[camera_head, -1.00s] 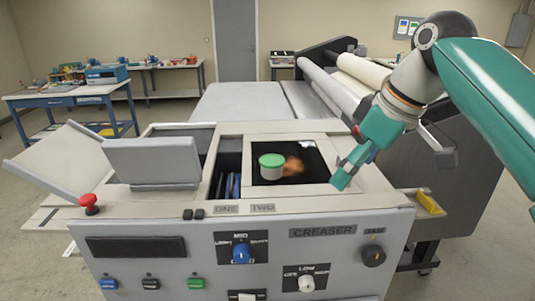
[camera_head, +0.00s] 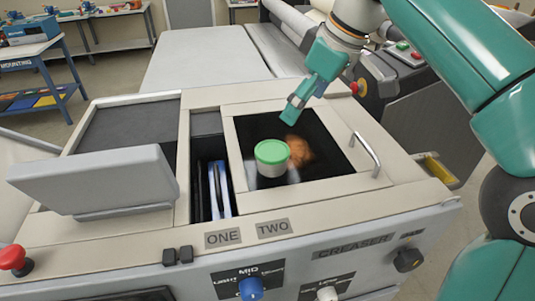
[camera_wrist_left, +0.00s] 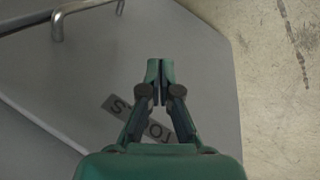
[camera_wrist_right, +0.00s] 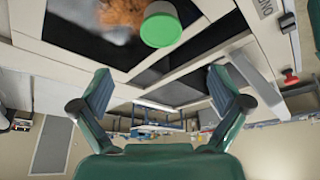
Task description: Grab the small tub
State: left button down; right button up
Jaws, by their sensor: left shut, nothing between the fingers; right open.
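The small tub (camera_head: 271,158) is white with a green lid and stands upright on the dark panel (camera_head: 325,156) marked TWO on the machine top. In the right wrist view the tub's green lid (camera_wrist_right: 161,25) shows at the top, beyond the fingers. My right gripper (camera_head: 294,107) is above the panel, behind and slightly right of the tub, apart from it. In its wrist view the right gripper (camera_wrist_right: 164,88) is open and empty. My left gripper (camera_wrist_left: 160,70) is shut and empty over a grey surface with a metal handle (camera_wrist_left: 85,13); it is outside the head view.
An orange-brown blurred patch (camera_head: 301,150) lies beside the tub. A metal handle (camera_head: 366,154) rises at the panel's right. A slot with blue-edged items (camera_head: 218,188) and a raised grey lid (camera_head: 95,180) are left. A red button (camera_head: 13,258) is at front left.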

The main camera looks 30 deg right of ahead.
jog(key=b, duration=0.1)
send_over(275, 151)
jog(key=s+d, duration=0.1)
jog(key=s, duration=0.1)
notch_tip(275, 151, down, 8)
jog(key=shift+w+d+r, duration=0.1)
jog(key=shift+w, duration=0.05)
jog(key=shift+p+x, duration=0.3)
jog(key=shift+x, duration=2.85)
jog(key=c, duration=1.1)
